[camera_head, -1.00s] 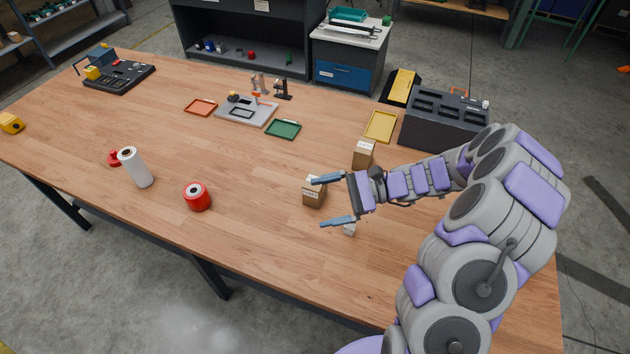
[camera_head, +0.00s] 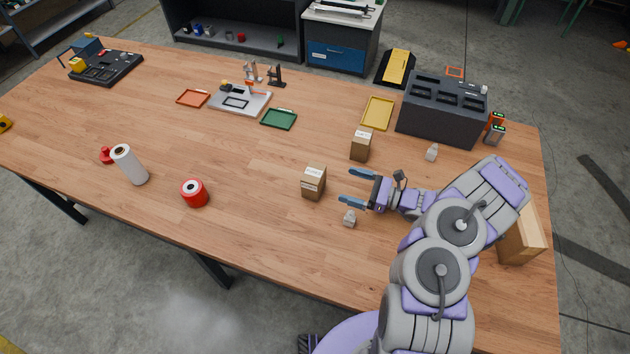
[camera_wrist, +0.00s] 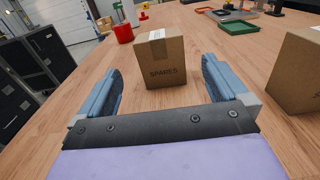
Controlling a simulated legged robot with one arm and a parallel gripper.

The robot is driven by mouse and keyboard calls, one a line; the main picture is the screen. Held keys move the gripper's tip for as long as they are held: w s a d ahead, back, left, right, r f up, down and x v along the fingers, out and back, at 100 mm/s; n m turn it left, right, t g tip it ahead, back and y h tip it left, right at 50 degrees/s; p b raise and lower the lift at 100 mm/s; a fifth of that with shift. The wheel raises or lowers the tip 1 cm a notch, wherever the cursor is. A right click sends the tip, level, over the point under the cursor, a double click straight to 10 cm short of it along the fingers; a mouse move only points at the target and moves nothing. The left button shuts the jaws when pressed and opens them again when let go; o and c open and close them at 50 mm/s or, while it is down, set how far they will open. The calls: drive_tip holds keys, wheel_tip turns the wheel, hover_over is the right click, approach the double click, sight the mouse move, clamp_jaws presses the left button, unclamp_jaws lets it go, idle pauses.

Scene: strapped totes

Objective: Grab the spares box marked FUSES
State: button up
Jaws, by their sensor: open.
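A small brown cardboard box (camera_head: 313,183) with a pale label on top stands upright on the table, left of my gripper. In the wrist view this box (camera_wrist: 166,64) reads SPARES on its facing side; its top label is too small to read. My gripper (camera_head: 352,187) is open and empty, its fingers pointing at this box with a gap between. In the wrist view the box shows ahead between the fingertips of my gripper (camera_wrist: 159,85). A second similar box (camera_head: 361,145) stands farther back; it is cut off at the right of the wrist view (camera_wrist: 300,75). I cannot read FUSES on either.
Small grey pieces lie near my gripper (camera_head: 349,218) and farther back (camera_head: 431,153). A dark slotted caddy (camera_head: 443,110), a yellow tray (camera_head: 377,112) and a green tray (camera_head: 279,118) stand behind. A red roll (camera_head: 195,193) stands left. A larger carton (camera_head: 522,240) stands right of my arm.

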sight(308, 170)
drive_tip(key=b+x, duration=0.1)
drive_tip(key=x, duration=1.3)
drive_tip(key=shift+a+b, duration=0.25)
drive_tip(key=shift+b, duration=0.15)
drive_tip(key=shift+c, duration=0.4)
drive_tip(key=shift+d, duration=0.15)
drive_tip(key=c, duration=0.8)
drive_tip(key=shift+r, duration=0.15)
